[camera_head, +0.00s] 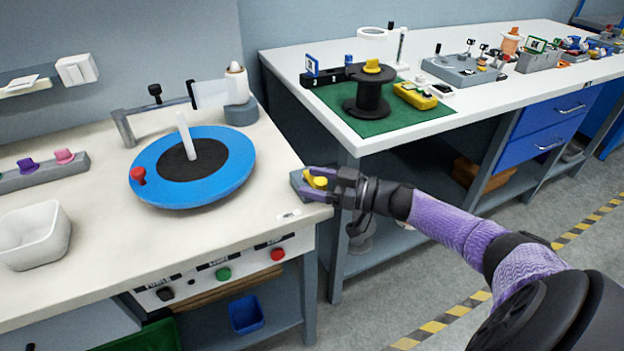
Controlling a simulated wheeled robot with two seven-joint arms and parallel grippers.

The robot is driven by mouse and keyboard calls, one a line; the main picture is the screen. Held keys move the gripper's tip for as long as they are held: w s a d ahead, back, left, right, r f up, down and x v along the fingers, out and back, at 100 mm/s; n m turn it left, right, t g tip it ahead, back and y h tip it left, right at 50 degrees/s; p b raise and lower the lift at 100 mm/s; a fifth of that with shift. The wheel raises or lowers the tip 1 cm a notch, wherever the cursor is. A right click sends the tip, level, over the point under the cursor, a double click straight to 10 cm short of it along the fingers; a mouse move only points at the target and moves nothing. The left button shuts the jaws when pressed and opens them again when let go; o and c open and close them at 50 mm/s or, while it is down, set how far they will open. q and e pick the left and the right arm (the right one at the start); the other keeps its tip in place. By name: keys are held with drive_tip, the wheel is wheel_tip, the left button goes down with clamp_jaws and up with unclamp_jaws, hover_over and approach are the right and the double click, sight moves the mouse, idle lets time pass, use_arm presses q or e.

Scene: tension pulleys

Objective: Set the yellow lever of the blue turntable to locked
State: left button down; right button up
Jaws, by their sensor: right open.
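The blue turntable (225,180) lies on the left workbench, with a black centre, a white upright pin and a red knob on its left rim. The yellow lever (319,181) sits on a small grey-blue base (301,187) at the bench's right front corner. My right gripper (314,184) is at the lever, its fingers pointing left and spread above and below it. The gripper is open, and part of the lever and base is hidden behind it. Whether the fingers touch the lever I cannot tell. My left gripper is not in view.
A white bin (34,237) stands at the left front. A white-topped grey-blue post (239,95) and a metal bracket stand behind the turntable. The right bench holds a black spool (368,92) on a green mat (372,127). Coloured buttons line the front panel (222,262).

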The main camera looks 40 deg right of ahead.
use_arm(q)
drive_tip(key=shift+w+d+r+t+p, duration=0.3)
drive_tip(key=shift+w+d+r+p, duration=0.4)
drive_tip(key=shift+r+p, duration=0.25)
use_arm(e)
drive_tip(key=v, duration=0.9)
